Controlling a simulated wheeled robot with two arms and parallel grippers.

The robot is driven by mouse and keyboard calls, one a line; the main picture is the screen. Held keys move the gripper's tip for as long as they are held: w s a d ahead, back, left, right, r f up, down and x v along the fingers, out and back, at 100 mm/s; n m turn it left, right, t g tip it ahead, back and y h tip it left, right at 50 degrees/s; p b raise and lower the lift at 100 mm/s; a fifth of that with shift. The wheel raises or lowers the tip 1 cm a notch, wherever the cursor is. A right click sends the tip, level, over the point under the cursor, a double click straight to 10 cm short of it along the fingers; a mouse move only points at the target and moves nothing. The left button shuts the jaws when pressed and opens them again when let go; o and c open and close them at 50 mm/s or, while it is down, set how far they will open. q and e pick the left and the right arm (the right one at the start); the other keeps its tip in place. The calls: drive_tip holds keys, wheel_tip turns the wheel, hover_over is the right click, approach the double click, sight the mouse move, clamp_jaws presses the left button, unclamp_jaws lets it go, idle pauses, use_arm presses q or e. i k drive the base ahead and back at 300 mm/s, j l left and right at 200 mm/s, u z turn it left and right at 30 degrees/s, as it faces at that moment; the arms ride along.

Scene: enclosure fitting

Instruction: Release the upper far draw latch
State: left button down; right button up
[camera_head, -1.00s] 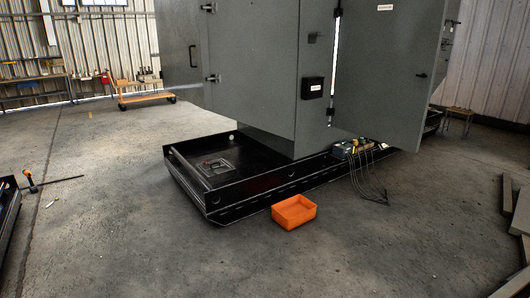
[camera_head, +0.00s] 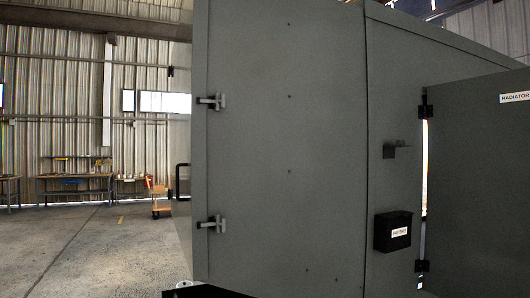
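The grey enclosure (camera_head: 290,200) fills the middle and right of the head view. Two draw latches sit near its left vertical edge: an upper latch (camera_head: 213,102) and a lower latch (camera_head: 212,223). Both are small, with a metal handle part on the panel and a dark part at the edge. I cannot tell from this view whether either latch is fastened. Neither of my grippers shows in the view.
A black box with a white label (camera_head: 393,231) and a small bracket (camera_head: 396,150) stick out from the panel. A door labelled RADIATOR (camera_head: 480,180) stands at the right. Open floor (camera_head: 90,250) lies at the left, with workbenches (camera_head: 75,187) and an orange cart (camera_head: 160,200) behind.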

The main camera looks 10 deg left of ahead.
sight(218, 102)
drive_tip(key=i, duration=2)
drive_tip(key=u, duration=0.2)
